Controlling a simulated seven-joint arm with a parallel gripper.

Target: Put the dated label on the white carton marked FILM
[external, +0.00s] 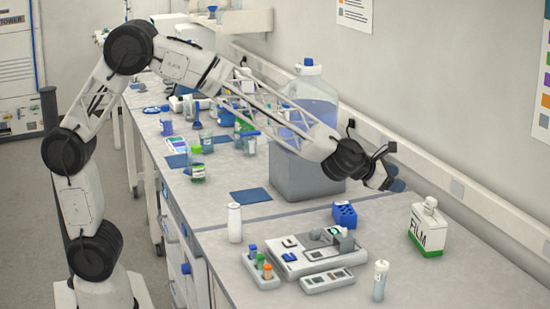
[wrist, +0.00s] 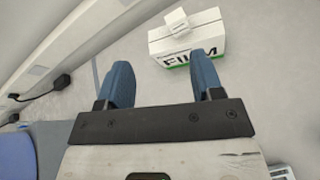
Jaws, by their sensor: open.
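The white carton marked FILM (external: 428,232), with a green band along its bottom, stands upright on the bench at the right. In the wrist view the carton (wrist: 187,42) lies just beyond the right fingertip, with a small white piece (wrist: 181,26) at its top. I cannot tell whether that piece is part of the carton or a label. My gripper (external: 393,184) is above the bench, up and left of the carton. In the wrist view my gripper (wrist: 160,70) is open, with nothing between its blue fingers. I cannot make out the dated label for certain.
A grey device tray (external: 300,258) stands left of the carton, with a blue rack (external: 345,214) behind it. A white bottle (external: 235,222) and a capped vial (external: 380,280) stand near it. A large blue-liquid container (external: 310,110) stands behind. The wall trunking runs along the right.

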